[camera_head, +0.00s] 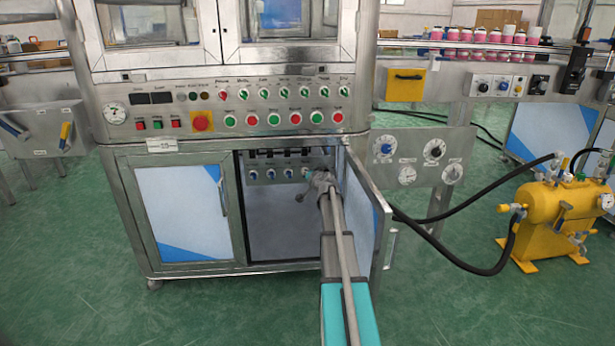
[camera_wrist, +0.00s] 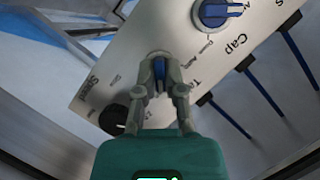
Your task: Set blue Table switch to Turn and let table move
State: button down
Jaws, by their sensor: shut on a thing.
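My gripper (camera_wrist: 160,84) is shut on a blue switch (camera_wrist: 159,69) on a light grey panel in the wrist view. One finger lies on each side of the blue handle. A label starting with "T" shows beside the fingers, its rest hidden by my gripper. The switch's setting marks are too covered to read. In the head view my gripper (camera_head: 319,182) reaches into the open lower cabinet, at the right end of the panel's row of knobs, and hides the held switch.
Another blue switch (camera_wrist: 218,12) sits by the label "Cap", and a black knob (camera_wrist: 113,119) by "Speed". Blue rods (camera_wrist: 230,117) hang at the panel's edge. The open cabinet door (camera_head: 365,208) stands close to my arm's right. The cabinet floor (camera_head: 283,223) is bare.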

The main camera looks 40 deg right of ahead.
jog(key=c, duration=0.7)
grip_release()
jog(key=shift+s+d, duration=0.1)
jog(key=shift+s, duration=0.05)
jog(key=shift+c, duration=0.2)
